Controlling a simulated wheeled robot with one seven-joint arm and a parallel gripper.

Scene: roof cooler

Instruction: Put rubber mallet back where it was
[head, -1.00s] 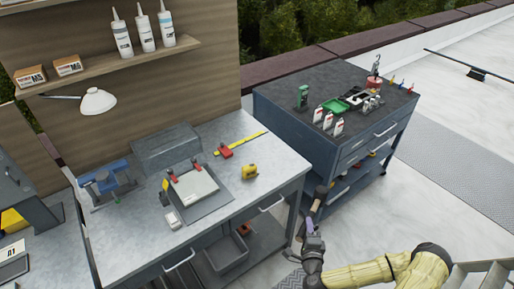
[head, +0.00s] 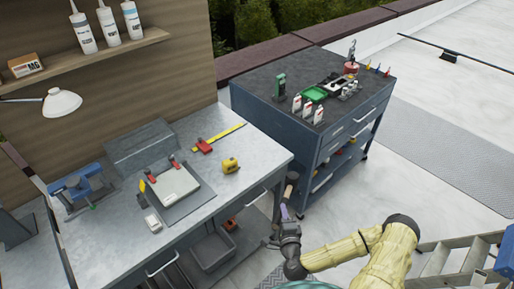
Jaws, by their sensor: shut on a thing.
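My gripper (head: 286,216) is low in the middle of the head view, in front of the gap between the workbench and the blue tool cabinet. It is shut on a slim thing with a tan part, which I take to be the rubber mallet (head: 289,189). The mallet points up and away from the gripper, beside the right end of the workbench. Its head is small and hard to make out against the cabinet. The purple part near the jaws is too small to name.
A stepladder (head: 433,262) stands at right.

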